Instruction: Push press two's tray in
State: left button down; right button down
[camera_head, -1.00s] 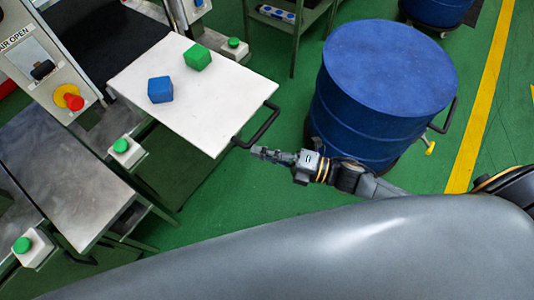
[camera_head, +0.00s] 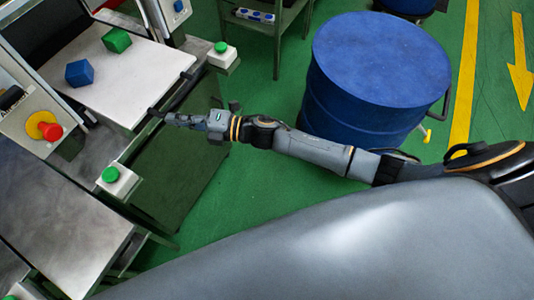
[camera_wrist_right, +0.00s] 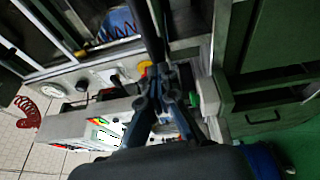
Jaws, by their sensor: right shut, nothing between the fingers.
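Press two's tray (camera_head: 135,85) is a white flat plate with a dark bar handle (camera_head: 176,92) along its front edge. My left gripper is not in view.
Green buttons on white boxes stand on both sides of the tray, one near (camera_head: 118,180) and one far (camera_head: 222,55). A red emergency knob (camera_head: 50,132) is on the left panel. Green floor (camera_head: 255,180) lies open between.

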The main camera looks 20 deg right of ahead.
aim_at(141, 101)
jog(key=w+a+b, duration=0.1)
jog(key=w+a, duration=0.1)
jog(key=w+a+b, duration=0.1)
jog(key=w+a, duration=0.1)
jog(key=w, duration=0.1)
jog(key=w+a+b, duration=0.1)
jog(key=w+a, duration=0.1)
jog(key=w, duration=0.1)
jog(key=shift+w+a+f+b, duration=0.15)
jog(key=shift+a+b, duration=0.1)
jog(key=shift+b, duration=0.15)
jog(key=shift+w+a, duration=0.5)
jog(key=shift+w, duration=0.15)
jog(key=shift+r+b, duration=0.25)
jog(key=shift+b, duration=0.05)
jog(key=shift+r, duration=0.1)
jog(key=shift+d, duration=0.1)
